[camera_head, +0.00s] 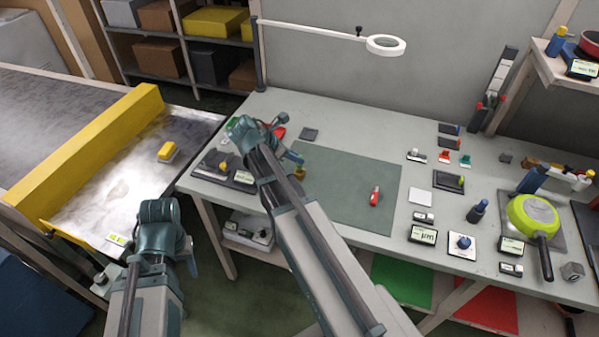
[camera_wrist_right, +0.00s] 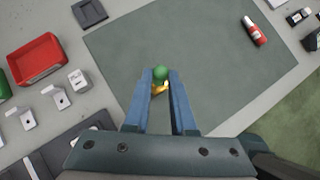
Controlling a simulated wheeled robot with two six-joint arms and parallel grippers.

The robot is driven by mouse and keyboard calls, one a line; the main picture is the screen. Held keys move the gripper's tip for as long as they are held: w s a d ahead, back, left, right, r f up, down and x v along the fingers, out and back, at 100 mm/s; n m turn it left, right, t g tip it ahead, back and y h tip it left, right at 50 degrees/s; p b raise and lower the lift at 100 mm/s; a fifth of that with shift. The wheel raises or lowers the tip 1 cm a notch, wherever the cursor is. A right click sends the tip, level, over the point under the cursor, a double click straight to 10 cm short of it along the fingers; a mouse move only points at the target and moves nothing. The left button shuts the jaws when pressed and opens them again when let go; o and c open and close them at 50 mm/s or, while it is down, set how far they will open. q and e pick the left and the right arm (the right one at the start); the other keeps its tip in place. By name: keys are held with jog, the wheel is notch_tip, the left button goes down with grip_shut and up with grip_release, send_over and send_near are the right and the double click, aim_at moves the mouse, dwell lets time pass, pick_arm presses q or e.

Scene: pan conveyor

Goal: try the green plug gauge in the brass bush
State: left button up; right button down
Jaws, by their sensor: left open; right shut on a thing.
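My right gripper (camera_head: 294,159) is over the left part of the green mat (camera_head: 345,185). In the right wrist view its blue fingers (camera_wrist_right: 163,76) are shut on the green plug gauge (camera_wrist_right: 161,73), whose rounded green end shows at the fingertips. The brass bush (camera_head: 299,172) is just below the fingertips, and its brass surface shows beside the green end in the right wrist view (camera_wrist_right: 158,90). Whether the gauge is inside the bush or only above it is hidden. My left gripper (camera_head: 189,262) is open and empty, beside the conveyor's near end.
A red marked bottle (camera_head: 375,196) lies on the mat. A red tray (camera_wrist_right: 35,62) and metal brackets (camera_wrist_right: 59,97) are left of the mat. A green pan (camera_head: 534,213) and several small items crowd the bench's right. The mat's middle is clear.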

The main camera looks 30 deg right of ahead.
notch_tip(320, 180, up, 4)
jog(key=p, duration=0.3)
jog(key=shift+p, duration=0.35)
dwell(0.3)
